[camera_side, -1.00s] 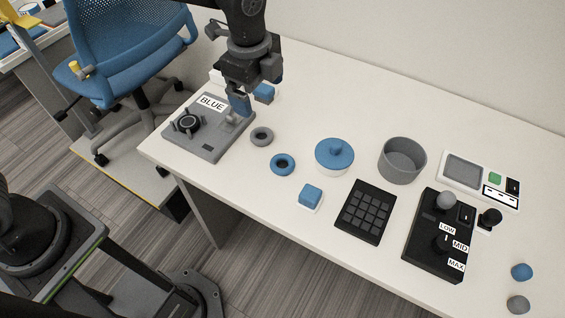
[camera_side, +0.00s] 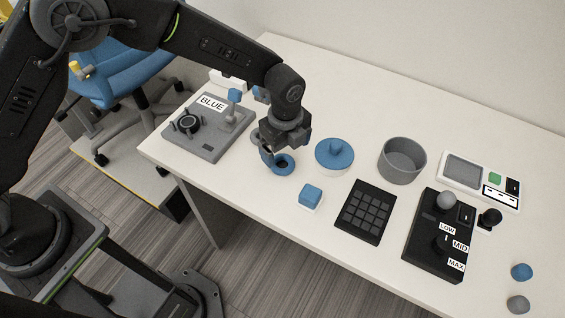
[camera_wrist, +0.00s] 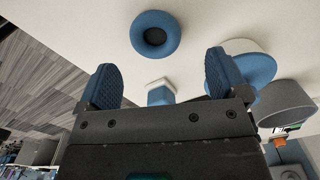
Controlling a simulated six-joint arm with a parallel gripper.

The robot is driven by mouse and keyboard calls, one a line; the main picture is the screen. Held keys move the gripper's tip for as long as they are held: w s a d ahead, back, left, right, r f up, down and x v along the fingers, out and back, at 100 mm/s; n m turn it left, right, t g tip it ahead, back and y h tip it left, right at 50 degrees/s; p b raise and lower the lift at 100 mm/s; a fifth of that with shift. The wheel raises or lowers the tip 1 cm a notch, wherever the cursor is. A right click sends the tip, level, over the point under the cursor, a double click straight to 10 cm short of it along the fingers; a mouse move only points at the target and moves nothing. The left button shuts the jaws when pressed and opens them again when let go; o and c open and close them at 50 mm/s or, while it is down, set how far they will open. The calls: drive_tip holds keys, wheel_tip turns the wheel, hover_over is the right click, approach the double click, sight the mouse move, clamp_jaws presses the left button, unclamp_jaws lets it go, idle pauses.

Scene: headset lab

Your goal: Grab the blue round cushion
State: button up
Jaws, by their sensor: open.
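The blue round cushion (camera_side: 284,165) is a ring with a dark centre, lying flat on the white table. It also shows whole in the wrist view (camera_wrist: 155,33), at the top middle. My gripper (camera_side: 268,158) is just left of and above the cushion in the side view and partly covers its left edge. In the wrist view my gripper (camera_wrist: 165,82) has its two blue-padded fingers wide apart with nothing between them; the cushion lies beyond their tips. The grey ring cushion seen earlier is hidden behind my gripper in the side view.
A blue-lidded round container (camera_side: 334,156) stands close to the cushion's right. A small blue block on a white base (camera_side: 311,196) is in front. A grey panel labelled BLUE (camera_side: 207,138) with a lever is at left. A black keypad (camera_side: 366,211) and grey bowl (camera_side: 402,161) are further right.

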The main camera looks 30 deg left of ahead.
sight(282, 162)
drive_tip(key=f, duration=0.5)
drive_tip(key=shift+s+a, duration=0.15)
drive_tip(key=shift+a, duration=0.1)
drive_tip(key=c, duration=1)
drive_tip(key=shift+r, duration=0.1)
